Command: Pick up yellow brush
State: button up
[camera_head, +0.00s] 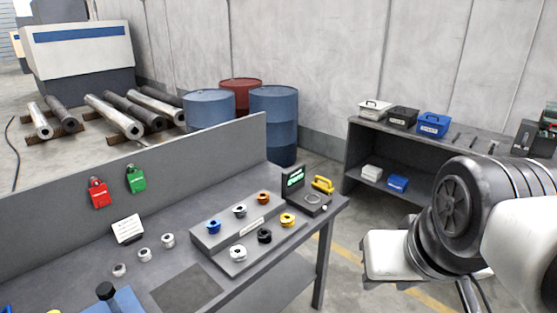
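A small yellow thing with a handle-like loop (322,184), which looks like the yellow brush, is at the far right corner of the grey workbench (185,292). It is beside a dark device with a green display (295,178). It is too small to make out bristles. My arm comes in at the right, apart from the bench and to the right of the yellow thing. My gripper's fingers do not show.
A stepped block (205,240) with several coloured knobs stands on the bench left of the yellow thing. A back panel (60,220) edges the bench. Behind are blue barrels (275,107), a red barrel (240,84) and a shelf (362,140) with boxes.

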aim_at(326, 190)
jog(key=u, duration=3.2)
jog(key=z, duration=3.15)
jog(key=i+l+u, duration=0.1)
jog(key=u, duration=0.3)
jog(key=i+l+u, duration=0.1)
jog(key=u, duration=0.35)
jog(key=i+l+u, duration=0.1)
jog(key=u, duration=0.3)
jog(key=i+l+u, duration=0.1)
jog(key=l+u, duration=0.2)
jog(key=l, duration=0.25)
jog(key=i+l+u, duration=0.1)
jog(key=l+u, duration=0.2)
jog(key=l, duration=0.25)
